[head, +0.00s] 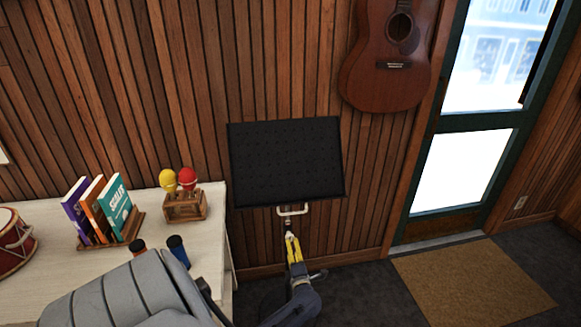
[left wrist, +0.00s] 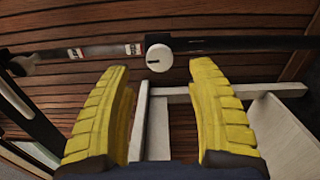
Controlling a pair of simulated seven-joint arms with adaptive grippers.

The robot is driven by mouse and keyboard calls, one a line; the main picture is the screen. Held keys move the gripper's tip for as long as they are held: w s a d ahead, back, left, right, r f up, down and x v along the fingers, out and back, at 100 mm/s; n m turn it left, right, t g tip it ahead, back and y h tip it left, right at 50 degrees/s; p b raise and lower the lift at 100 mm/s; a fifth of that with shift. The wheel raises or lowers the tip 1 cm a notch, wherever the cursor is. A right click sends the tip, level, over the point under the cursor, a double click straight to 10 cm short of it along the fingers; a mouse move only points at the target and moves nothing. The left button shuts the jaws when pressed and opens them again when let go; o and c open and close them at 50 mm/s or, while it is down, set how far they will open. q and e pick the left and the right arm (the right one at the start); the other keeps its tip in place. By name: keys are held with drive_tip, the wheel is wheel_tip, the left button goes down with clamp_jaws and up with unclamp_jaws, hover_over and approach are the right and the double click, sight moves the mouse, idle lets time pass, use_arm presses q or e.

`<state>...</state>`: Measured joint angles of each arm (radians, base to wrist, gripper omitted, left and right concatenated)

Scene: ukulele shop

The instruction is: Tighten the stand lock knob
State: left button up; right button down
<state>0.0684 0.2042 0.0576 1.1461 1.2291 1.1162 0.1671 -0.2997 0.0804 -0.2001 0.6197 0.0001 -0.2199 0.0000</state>
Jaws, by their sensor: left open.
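The music stand (head: 286,160) has a black perforated desk and stands in front of the wood-panelled wall. In the left wrist view, its dark pole (left wrist: 225,44) runs across the top of the picture. A round white lock knob (left wrist: 159,58) with a dark slot mark sits on the pole. My left gripper (head: 291,238) is just below the stand's desk. In the left wrist view its yellow fingers (left wrist: 160,68) are spread wide, with the knob centred just beyond and between their tips, not gripped. My right gripper is not in view.
A white table (head: 55,250) at the left holds books (head: 99,210), a rack with a yellow and a red maraca (head: 187,203) and a red drum (head: 14,243). A guitar (head: 386,75) hangs on the wall at the right. A doormat (head: 470,283) lies by the door.

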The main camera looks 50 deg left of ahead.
use_arm(q)
drive_tip(key=shift+v, duration=2.95)
